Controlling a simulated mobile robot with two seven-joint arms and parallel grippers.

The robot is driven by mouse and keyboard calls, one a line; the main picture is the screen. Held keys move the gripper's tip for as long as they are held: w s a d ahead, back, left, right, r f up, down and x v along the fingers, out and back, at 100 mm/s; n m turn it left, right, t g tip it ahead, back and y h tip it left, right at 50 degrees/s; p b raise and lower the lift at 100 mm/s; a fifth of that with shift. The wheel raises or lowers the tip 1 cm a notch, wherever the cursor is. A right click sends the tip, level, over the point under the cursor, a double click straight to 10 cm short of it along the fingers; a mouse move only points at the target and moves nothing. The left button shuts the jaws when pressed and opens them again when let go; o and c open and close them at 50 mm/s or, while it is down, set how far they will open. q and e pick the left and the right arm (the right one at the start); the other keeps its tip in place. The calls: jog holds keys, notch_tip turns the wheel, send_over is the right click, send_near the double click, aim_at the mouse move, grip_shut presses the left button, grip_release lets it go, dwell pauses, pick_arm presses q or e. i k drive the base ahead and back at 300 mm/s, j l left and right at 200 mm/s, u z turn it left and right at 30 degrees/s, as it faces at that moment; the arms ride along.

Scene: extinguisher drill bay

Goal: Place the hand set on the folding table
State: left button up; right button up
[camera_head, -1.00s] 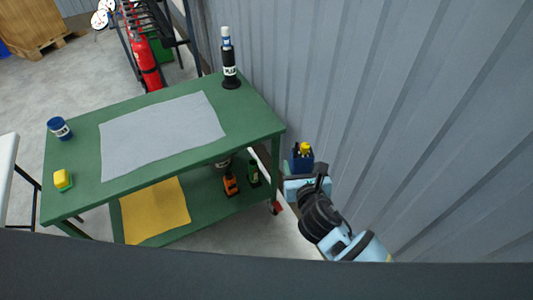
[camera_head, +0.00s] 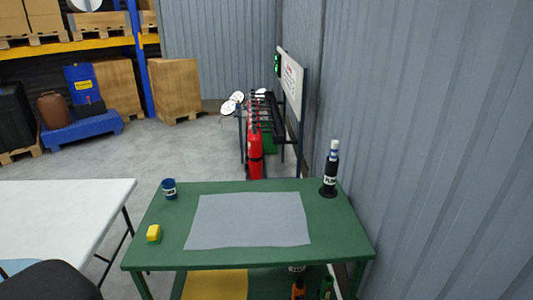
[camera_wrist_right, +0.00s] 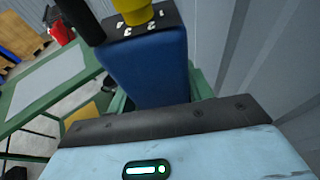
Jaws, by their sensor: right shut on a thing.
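The hand set (camera_wrist_right: 145,68) is a blue block-shaped radio with a black numbered top, a yellow knob and a thick black stub. It fills the upper middle of the right wrist view. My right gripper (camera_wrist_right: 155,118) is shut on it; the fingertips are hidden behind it. Neither hand set nor right gripper shows in the head view now. The folding table (camera_head: 65,212) is white-topped with thin dark legs, at the left of the head view. Its visible top is bare, apart from my arm covering the near left corner. My left gripper is not seen.
A green cart (camera_head: 340,222) stands right of the folding table with a gap between. A corrugated wall (camera_head: 430,140) closes the right side.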

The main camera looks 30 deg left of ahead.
aim_at(31, 224)
jog(key=u, duration=0.7)
jog(key=i+j+u, duration=0.1)
jog(key=j+u, duration=0.2)
jog(key=i+j+u, duration=0.1)
jog(key=j+u, duration=0.2)
jog(key=i+j+u, duration=0.15)
jog(key=j+u, duration=0.15)
jog(key=i+j+u, duration=0.1)
jog(key=j+u, duration=0.35)
jog(key=i+j+u, duration=0.2)
jog(key=u, duration=0.3)
jog(key=i+j+u, duration=0.2)
jog(key=u, duration=0.25)
jog(key=i+j+u, duration=0.2)
jog(key=u, duration=0.25)
jog(key=i+j+u, duration=0.15)
jog(key=i+u, duration=0.15)
jog(key=i, duration=0.15)
jog(key=i+u, duration=0.3)
jog(key=i, duration=2.5)
